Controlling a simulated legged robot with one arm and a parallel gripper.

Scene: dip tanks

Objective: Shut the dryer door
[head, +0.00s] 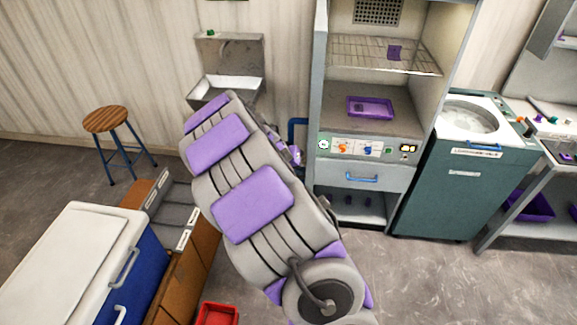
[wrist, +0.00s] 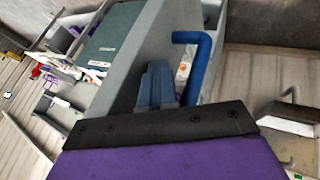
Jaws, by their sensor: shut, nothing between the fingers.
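The dryer (head: 375,110) is the tall grey cabinet right of centre in the head view, its shelves exposed. Its door (head: 318,80) stands open, seen nearly edge-on at the cabinet's left, with a blue handle (head: 297,128) on its left-hand face. In the wrist view the grey door panel (wrist: 150,45) slants across the middle, with the blue handle (wrist: 198,55) to its right. My gripper (wrist: 157,72) is shut and empty, close to the door panel and left of the handle. I cannot tell if it touches. My arm mostly hides it in the head view.
A teal machine with a round basin (head: 470,125) stands right of the dryer. A sink (head: 225,85) is on the wall to the left. A stool (head: 106,120), a white-lidded cooler (head: 75,250) and a red bin (head: 217,314) are left. Floor before the dryer is clear.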

